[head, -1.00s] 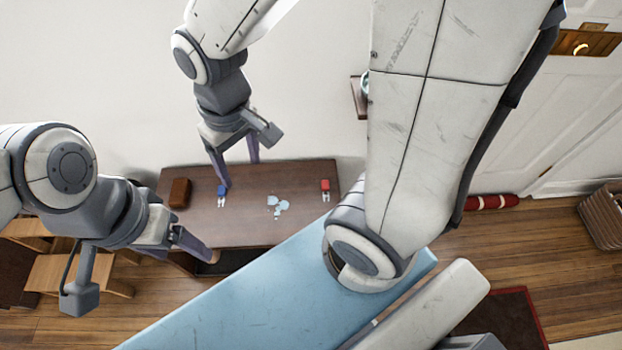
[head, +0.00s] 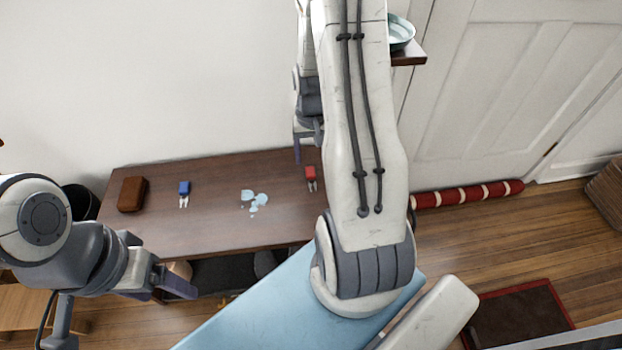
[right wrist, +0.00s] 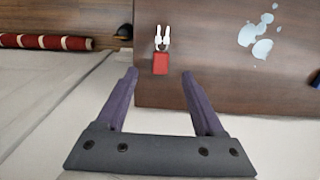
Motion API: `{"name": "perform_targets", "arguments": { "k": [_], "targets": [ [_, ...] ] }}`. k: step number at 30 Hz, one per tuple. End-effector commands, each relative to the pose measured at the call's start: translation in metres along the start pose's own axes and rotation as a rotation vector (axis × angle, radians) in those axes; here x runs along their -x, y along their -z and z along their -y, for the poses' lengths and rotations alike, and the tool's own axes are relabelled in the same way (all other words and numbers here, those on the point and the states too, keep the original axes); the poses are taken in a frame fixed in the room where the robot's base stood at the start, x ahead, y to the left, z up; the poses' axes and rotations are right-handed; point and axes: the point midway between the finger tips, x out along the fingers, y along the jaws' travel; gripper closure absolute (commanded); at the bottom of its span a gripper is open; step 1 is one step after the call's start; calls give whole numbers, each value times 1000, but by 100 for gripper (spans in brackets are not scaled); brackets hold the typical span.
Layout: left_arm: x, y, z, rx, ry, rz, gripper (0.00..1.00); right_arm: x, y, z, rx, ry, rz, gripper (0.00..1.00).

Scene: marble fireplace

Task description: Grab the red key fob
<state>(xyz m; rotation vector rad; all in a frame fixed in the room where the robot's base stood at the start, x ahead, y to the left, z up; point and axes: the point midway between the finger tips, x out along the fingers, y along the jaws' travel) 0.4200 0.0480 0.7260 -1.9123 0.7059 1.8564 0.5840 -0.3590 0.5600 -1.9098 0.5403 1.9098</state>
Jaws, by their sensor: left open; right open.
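The red key fob (head: 311,173) lies on the dark wooden table (head: 215,235), near its right end, with its keys toward the front edge. In the right wrist view the red fob (right wrist: 160,64) lies beyond and between the fingertips, apart from them, with keys on its far side. My right gripper (right wrist: 160,75) is open and empty; in the head view it is mostly hidden behind my arm, with one purple finger (head: 297,150) showing by the table's back edge. My left gripper (head: 172,288) is open and empty in front of the table's left part.
A blue key fob (head: 184,187) with keys and a brown wallet-like object (head: 132,194) lie to the left. Pale blue patches (head: 254,199) mark the table's middle. A red roll (head: 468,194) lies by the door. A shelf with a bowl (head: 400,32) hangs above right.

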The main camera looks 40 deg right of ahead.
Motion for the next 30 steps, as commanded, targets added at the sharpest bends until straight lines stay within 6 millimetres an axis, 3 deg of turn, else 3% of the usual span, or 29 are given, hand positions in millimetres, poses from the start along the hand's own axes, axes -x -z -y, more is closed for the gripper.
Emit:
{"name": "perform_targets", "arguments": {
  "k": [1,8,15,23,28,29,30],
  "targets": [
    [-6,0,0,0,0,0,25,-11,-1,0,1,0,4,30],
    [-14,-1,1,0,0,0,25,-29,-1,1,1,0,2,30],
    [-33,-2,2,0,0,0,25,-65,-1,1,1,0,2,30],
    [-32,-2,2,0,0,0,25,-67,0,1,1,0,0,30],
    [-32,-2,2,0,0,0,25,-67,-1,1,1,0,0,91],
    [-32,-2,2,0,0,0,25,-67,-1,1,1,0,0,100],
    [-32,-2,2,0,0,0,25,-67,-1,1,1,0,0,100]
  ]
}}
